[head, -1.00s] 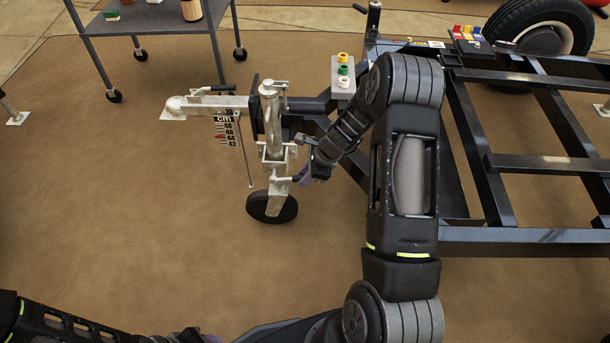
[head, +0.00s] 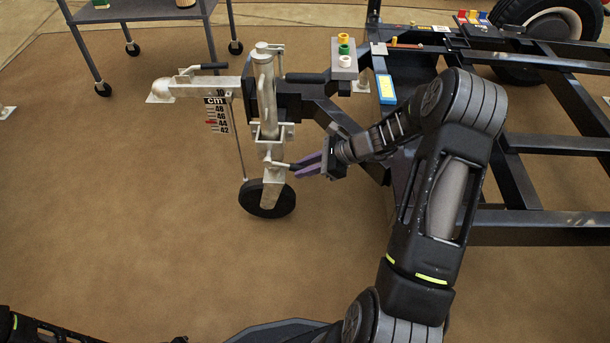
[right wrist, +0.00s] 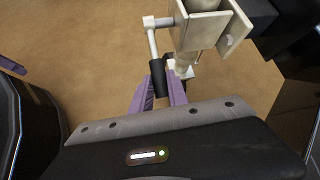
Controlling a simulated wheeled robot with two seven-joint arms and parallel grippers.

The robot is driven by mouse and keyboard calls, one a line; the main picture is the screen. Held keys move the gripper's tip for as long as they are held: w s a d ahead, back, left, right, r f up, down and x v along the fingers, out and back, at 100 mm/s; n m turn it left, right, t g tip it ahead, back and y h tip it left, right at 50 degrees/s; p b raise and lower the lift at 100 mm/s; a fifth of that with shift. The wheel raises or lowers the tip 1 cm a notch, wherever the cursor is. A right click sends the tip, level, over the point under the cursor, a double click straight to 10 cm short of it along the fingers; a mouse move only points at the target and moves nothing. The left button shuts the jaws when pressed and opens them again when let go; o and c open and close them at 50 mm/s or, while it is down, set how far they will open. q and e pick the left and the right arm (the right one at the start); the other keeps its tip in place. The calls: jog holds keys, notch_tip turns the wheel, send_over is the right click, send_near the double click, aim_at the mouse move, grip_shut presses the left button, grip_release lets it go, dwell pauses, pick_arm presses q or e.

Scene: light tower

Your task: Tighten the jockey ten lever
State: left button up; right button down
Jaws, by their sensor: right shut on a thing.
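The jockey wheel (head: 267,198) stands under a silver clamp and upright tube (head: 265,90) on the coupling end of a dark trailer frame. The clamp lever is a small silver arm with a black grip, sticking out to the right below the clamp; the grip shows in the right wrist view (right wrist: 158,78). My right gripper (head: 308,165), with purple fingers, reaches in from the right and is shut on this grip. In the right wrist view its fingers (right wrist: 160,92) lie on either side of the grip. My left arm (head: 40,328) shows at the lower left; its jaws cannot be made out.
A centimetre scale (head: 216,115) with a red pointer hangs left of the tube. Trailer beams (head: 540,145) fill the right. A grey cart (head: 140,12) stands at the back left. The floor at left is clear.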

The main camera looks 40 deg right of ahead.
pick_arm(q)
jog(key=shift+w+f+b, duration=0.15)
jog(key=shift+f+b, duration=0.4)
jog(key=shift+f, duration=0.15)
jog(key=shift+w+f+b, duration=0.1)
jog(key=shift+f+b, duration=0.4)
jog(key=shift+f, duration=0.2)
pick_arm(e)
jog(key=shift+w+a+f+t+y, duration=0.1)
jog(key=shift+a+f+t+y, duration=0.05)
jog(key=shift+f+t+y, duration=0.65)
jog(key=shift+f, duration=0.1)
jog(key=c, duration=1.3)
grip_release()
pick_arm(q)
jog(key=shift+a, duration=0.1)
jog(key=shift+s+r+p, duration=0.15)
jog(key=shift+r+p, duration=0.55)
jog(key=shift+p, duration=0.15)
jog(key=shift+s+r+p, duration=0.1)
jog(key=shift+r+p, duration=0.6)
jog(key=shift+p, duration=0.1)
pick_arm(e)
jog(key=v, duration=0.7)
jog(key=shift+r, duration=0.3)
